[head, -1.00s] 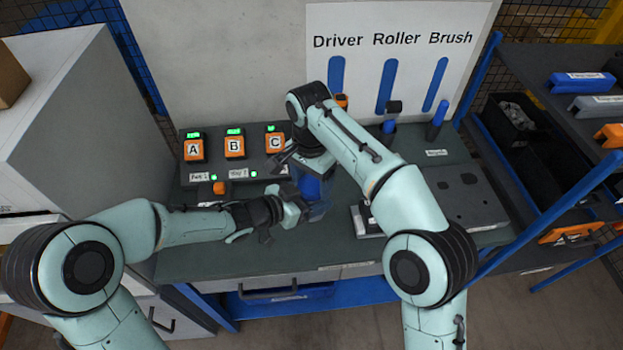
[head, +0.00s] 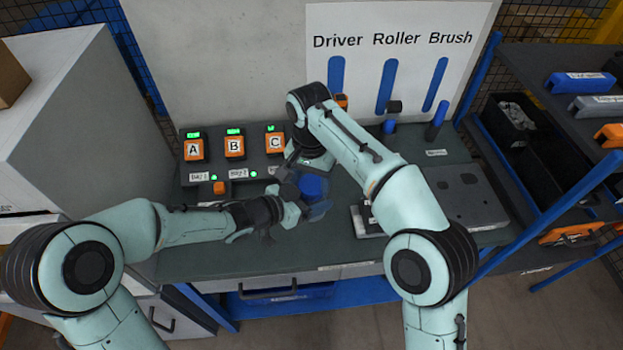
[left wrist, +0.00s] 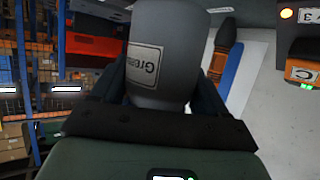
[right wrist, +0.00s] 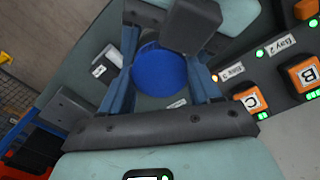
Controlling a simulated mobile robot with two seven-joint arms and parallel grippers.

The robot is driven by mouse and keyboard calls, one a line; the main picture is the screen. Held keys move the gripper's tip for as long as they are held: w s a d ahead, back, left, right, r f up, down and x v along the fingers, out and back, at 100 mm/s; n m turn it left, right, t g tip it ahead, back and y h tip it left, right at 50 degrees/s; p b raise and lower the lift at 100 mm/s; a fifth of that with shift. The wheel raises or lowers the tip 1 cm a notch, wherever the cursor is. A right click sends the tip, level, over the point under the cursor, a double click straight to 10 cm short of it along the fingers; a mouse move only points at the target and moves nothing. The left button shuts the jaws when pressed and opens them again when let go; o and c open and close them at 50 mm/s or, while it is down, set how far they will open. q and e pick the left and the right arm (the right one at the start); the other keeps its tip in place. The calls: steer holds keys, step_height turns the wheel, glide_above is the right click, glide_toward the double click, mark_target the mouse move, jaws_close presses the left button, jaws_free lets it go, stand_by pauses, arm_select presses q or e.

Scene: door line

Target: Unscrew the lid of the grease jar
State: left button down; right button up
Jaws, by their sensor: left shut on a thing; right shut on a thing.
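A dark grey block (right wrist: 190,25) partly covers the lid there. I cannot tell whether the lid is loose from the jar.
A row of orange units A (head: 194,148), B (head: 235,146) and C (head: 274,141) stands at the back left. A grey flat case (head: 462,194) lies right of the jar. Blue-handled tools (head: 436,122) stand at the back right. The bench front (head: 240,258) is clear.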

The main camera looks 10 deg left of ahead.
steer(key=o, duration=1.2)
step_height(320, 180, up, 4)
steer(key=shift+a+r, duration=0.1)
steer(key=shift+r, duration=0.2)
steer(key=shift+c, duration=1.4)
step_height(320, 180, up, 2)
steer(key=shift+w+a+r+m, duration=0.1)
steer(key=shift+a+m, duration=0.05)
steer(key=shift+m, duration=0.75)
steer(key=shift+r+m, duration=0.45)
steer(key=shift+m, duration=0.25)
steer(key=shift+d+f, duration=0.2)
steer(key=shift+f, duration=3.65)
